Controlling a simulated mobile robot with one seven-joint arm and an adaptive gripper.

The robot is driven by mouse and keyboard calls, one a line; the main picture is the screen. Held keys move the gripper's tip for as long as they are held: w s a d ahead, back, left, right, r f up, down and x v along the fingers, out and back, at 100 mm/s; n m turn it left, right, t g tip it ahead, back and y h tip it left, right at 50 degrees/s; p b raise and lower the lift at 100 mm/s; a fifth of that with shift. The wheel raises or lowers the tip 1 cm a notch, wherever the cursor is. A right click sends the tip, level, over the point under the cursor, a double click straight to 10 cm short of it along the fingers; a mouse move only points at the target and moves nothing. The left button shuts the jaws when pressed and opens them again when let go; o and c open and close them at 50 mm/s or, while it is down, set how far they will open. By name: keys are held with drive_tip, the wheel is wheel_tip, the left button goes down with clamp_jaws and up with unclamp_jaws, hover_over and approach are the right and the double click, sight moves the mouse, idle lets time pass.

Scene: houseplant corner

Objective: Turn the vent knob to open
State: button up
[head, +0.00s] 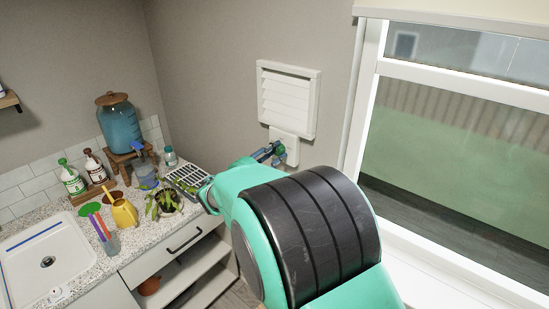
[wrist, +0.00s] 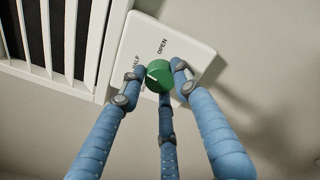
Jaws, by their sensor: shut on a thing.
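The green vent knob (wrist: 159,76) sits on a white plate (wrist: 186,47) with the words OPEN and HALF readable; a third label is mostly hidden by a finger. A pale mark on the knob's left side faces roughly toward HALF. My gripper (wrist: 160,80) has blue fingers closed around the knob, one on each side and one below. The white louvred vent (wrist: 60,32) beside the plate shows dark gaps between its slats. In the head view, the vent (head: 288,98) is on the wall and my gripper (head: 272,151) is at the plate (head: 285,143) below it.
A window (head: 460,130) is right of the vent.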

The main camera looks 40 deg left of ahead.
drive_tip(key=m+b, duration=0.3)
drive_tip(key=b, duration=0.1)
drive_tip(key=shift+w+d+m, duration=0.1)
drive_tip(key=shift+m, duration=0.2)
drive_tip(key=shift+r+m+b, duration=0.1)
drive_tip(key=shift+m+b, duration=0.5)
drive_tip(key=shift+m, duration=0.4)
drive_tip(key=m, duration=0.3)
drive_tip(key=shift+r+m+h, duration=0.1)
drive_tip(key=shift+m+h, duration=0.2)
drive_tip(key=shift+m+t, duration=0.3)
drive_tip(key=shift+m, duration=0.8)
drive_tip(key=shift+d+f+m, duration=0.1)
drive_tip(key=shift+f+m, duration=0.15)
drive_tip(key=shift+m, duration=0.25)
drive_tip(key=shift+f, duration=0.1)
drive_tip(key=o, duration=1.2)
drive_tip(key=shift+d, duration=0.1)
drive_tip(key=shift+c, duration=0.2)
drive_tip(key=shift+s, duration=0.45)
drive_tip(key=s, duration=1.1)
drive_tip(key=shift+s+f, duration=0.15)
drive_tip(key=shift+f, duration=0.1)
